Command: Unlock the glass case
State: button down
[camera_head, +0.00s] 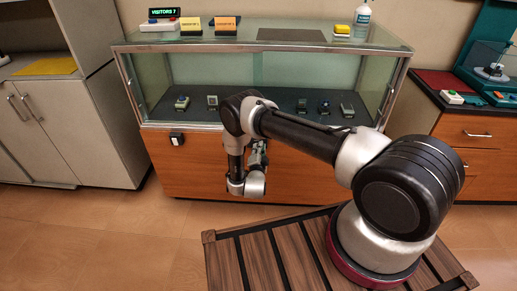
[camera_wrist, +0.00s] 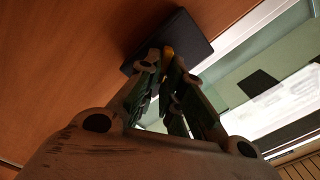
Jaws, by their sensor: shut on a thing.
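The glass case (camera_head: 262,32) stands on an orange wooden base, with several small devices on its dark shelf. A small black box with a light patch (camera_head: 177,139) is fixed on the wooden front at the left. In the wrist view, a dark block (camera_wrist: 188,38) sits on the wood beside a pale metal edge; I cannot tell if it is the same box. In the head view my gripper (camera_head: 258,156) is partly hidden by my arm, before the wooden front.
On the case top are a visitor sign (camera_head: 164,14), two cards, a yellow block (camera_head: 342,30) and a white bottle (camera_head: 362,20). A pale cabinet (camera_head: 60,120) stands left and a drawer unit (camera_head: 475,135) right. The floor at front left is clear.

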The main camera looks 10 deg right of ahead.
jog(key=m, duration=0.6)
jog(key=shift+d+f, duration=0.1)
jog(key=shift+f, duration=0.3)
dwell(0.3)
jog(key=c, duration=1.6)
grip_release()
jog(key=shift+o, duration=0.2)
jog(key=v, duration=1.2)
